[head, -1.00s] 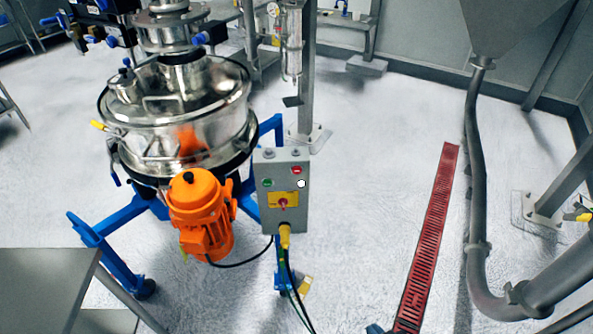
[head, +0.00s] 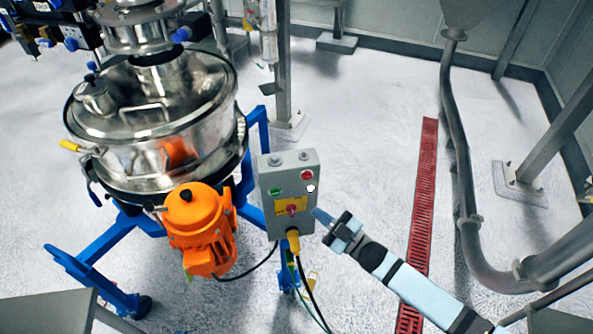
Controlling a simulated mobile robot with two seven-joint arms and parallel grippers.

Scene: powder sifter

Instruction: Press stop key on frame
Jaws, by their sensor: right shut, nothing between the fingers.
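The grey control box (head: 287,215) is mounted on the blue frame of the sifter. On its face are a red button (head: 307,175) at the upper right, a green button (head: 276,191) at the left and a red knob (head: 292,209) on a yellow plate. A small white round spot (head: 310,188) shows just below the red button. My right gripper (head: 322,216) is shut and empty. In the picture its tip lies beside the box's right edge, below and right of the red button. I cannot tell the gap in depth. My left gripper is out of view.
The steel sifter (head: 155,110) stands behind the box, with an orange motor (head: 200,230) to its left. Cables hang from a yellow plug (head: 293,241) under the box. A red floor grate (head: 422,200) and a grey pipe (head: 462,170) lie to the right.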

